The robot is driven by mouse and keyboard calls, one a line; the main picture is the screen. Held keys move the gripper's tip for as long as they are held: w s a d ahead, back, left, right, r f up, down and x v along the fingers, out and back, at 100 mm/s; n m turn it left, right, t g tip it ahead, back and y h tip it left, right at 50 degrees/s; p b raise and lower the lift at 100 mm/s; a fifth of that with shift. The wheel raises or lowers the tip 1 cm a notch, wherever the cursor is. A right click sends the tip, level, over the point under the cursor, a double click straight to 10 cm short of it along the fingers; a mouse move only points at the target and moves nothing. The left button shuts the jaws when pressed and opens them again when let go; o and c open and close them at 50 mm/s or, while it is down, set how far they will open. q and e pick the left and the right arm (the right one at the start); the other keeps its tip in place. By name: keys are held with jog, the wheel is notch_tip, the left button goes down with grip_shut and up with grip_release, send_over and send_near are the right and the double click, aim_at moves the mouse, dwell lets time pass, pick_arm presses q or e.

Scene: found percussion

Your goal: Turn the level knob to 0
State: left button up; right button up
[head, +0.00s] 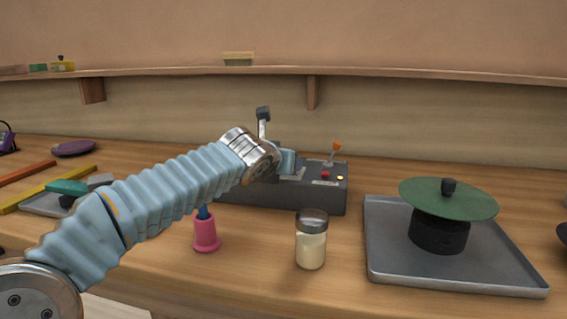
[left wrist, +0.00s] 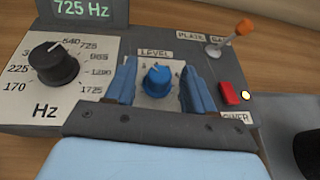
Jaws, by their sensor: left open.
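The blue level knob (left wrist: 157,80) sits under the LEVEL label on the grey control box (head: 330,199). Its white mark points roughly up in the left wrist view; the scale around it is too small to read. My left gripper (left wrist: 158,88) is open, with one blue finger on each side of the knob and a visible gap to each. In the head view my left gripper (head: 288,161) is over the box, and my arm hides the knob there. My right gripper is not in view.
Beside the knob are a black Hz dial (left wrist: 55,68), a display (left wrist: 83,10) reading 725 Hz, an orange-tipped lever (left wrist: 231,38) and a red button (left wrist: 230,92).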

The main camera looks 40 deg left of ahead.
pick_arm(q)
grip_shut()
jog(key=shift+f+n+g+y+b, duration=0.15)
jog(key=shift+n+g+y+b, duration=0.25)
jog(key=shift+n+y+b, duration=0.3)
jog(key=shift+w+d+n+g+y+b, duration=0.15)
jog(key=shift+n+g+y+b, duration=0.25)
jog(key=shift+n+y+b, duration=0.2)
jog(key=shift+d+n+g+y, duration=0.1)
jog(key=shift+n+g+y, duration=0.6)
jog(key=shift+n+g, duration=0.15)
jog(key=n+g, duration=0.1)
jog(key=n+g+y+p, duration=0.2)
jog(key=shift+w+d+r+n+g, duration=0.15)
jog(key=shift+w+r+n+g, duration=0.1)
jog(key=shift+w+n, duration=0.1)
jog(key=shift+n+g+y, duration=0.4)
jog(key=shift+n+g, duration=0.3)
jog(key=shift+w+f+n+g+y+p, duration=0.1)
jog(key=shift+n+g+y+p, duration=0.2)
jog(key=shift+n+g, duration=0.9)
jog(key=shift+g, duration=0.3)
